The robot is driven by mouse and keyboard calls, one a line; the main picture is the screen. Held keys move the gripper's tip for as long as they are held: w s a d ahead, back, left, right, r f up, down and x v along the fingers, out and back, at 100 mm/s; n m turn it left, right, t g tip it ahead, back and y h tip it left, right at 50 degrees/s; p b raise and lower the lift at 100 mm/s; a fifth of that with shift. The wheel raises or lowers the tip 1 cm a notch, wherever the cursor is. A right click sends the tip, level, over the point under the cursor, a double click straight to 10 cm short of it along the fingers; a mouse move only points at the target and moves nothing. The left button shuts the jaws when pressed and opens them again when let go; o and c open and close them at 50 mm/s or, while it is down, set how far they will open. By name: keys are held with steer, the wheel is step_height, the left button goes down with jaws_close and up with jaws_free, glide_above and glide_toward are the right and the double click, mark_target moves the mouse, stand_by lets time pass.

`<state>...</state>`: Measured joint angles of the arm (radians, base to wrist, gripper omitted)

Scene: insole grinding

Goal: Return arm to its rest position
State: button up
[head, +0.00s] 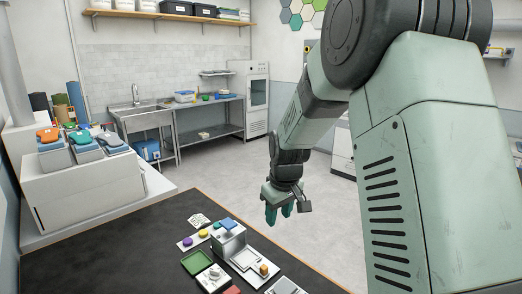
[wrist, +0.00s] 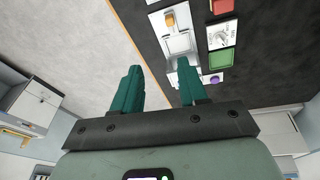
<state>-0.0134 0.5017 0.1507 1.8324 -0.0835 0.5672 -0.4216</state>
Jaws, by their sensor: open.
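My gripper (head: 278,212) hangs from my green arm, fingers pointing down, in the head view. It is beyond the far right edge of the dark table and touches nothing there. In the wrist view its two teal fingers (wrist: 158,88) stand apart with nothing between them. The floor and the table edge show beyond the fingers.
The dark table (head: 130,235) holds a white-and-grey device (head: 228,240), a green tray (head: 197,262), a white card with coloured pucks (head: 203,234) and small white trays. A white cabinet (head: 85,195) with coloured insole holders stands left. A sink counter (head: 150,125) is behind. Grey floor lies open between.

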steer(key=s+d+r+m+t, duration=0.1)
steer(key=s+d+r+m, duration=0.1)
steer(key=s+r, duration=0.6)
steer(key=s+d+r+m+t, duration=0.1)
steer(key=s+d+r, duration=0.2)
steer(key=s+r, duration=0.45)
steer(key=s+d+r+m, duration=0.1)
steer(key=s+m, duration=0.1)
steer(key=s, duration=0.6)
steer(key=s+d+r+m, duration=0.1)
steer(key=s, duration=0.6)
steer(key=shift+s+r+m+t+h, duration=0.3)
steer(key=shift+s+r+m+t, duration=0.05)
steer(key=shift+r+m+t, duration=0.05)
